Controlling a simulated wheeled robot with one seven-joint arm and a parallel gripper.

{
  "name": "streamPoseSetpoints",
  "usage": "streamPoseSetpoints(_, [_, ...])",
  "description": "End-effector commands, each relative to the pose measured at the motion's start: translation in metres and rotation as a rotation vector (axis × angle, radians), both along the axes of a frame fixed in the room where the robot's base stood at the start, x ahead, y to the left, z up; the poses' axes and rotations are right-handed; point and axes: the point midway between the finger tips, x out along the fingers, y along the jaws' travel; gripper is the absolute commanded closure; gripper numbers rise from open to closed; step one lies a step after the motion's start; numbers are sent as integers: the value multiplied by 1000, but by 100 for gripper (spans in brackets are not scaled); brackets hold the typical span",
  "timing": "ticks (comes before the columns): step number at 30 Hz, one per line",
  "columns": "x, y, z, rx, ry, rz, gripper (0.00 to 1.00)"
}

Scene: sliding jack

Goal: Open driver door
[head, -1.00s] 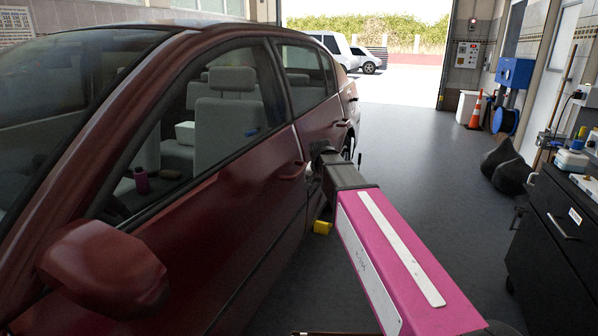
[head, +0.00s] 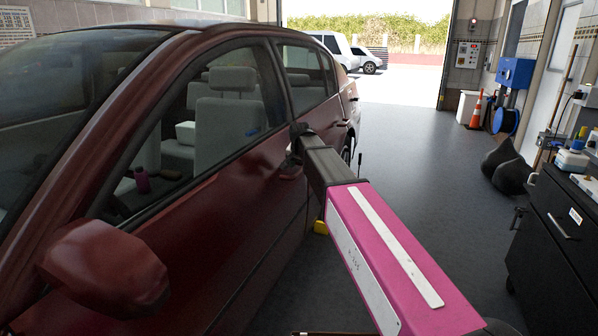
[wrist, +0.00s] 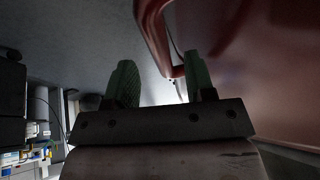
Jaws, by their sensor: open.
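The dark red car's driver door (head: 235,215) fills the left of the head view and looks shut. Its handle (head: 290,172) is mostly hidden behind my gripper (head: 297,146) and arm. In the wrist view, my gripper (wrist: 164,85) is open, with two green fingers apart. The red handle (wrist: 156,32) reaches down between and beyond the fingertips, nearer the right finger. I cannot tell whether a finger touches it. The door panel (wrist: 268,85) lies to the right in that view.
The side mirror (head: 105,268) juts out at the lower left. A black tool cabinet (head: 562,235) stands on the right. The grey floor (head: 420,165) between car and cabinet is mostly clear. A yellow block (head: 320,228) lies low beside the car.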

Motion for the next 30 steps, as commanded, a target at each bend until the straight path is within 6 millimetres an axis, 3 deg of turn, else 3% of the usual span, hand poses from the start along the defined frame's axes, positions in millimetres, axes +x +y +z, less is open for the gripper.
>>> streamPoseSetpoints(6, [11, 1, -23, 0, 0, 0, 51])
streamPoseSetpoints(18, [13, 1, -28, 0, 0, 0, 51])
streamPoseSetpoints(20, [13, 1, -28, 0, 0, 0, 67])
streamPoseSetpoints(23, [13, 1, -28, 0, 0, 0, 99])
streamPoseSetpoints(30, [13, -3, -28, 0, 0, -5, 100])
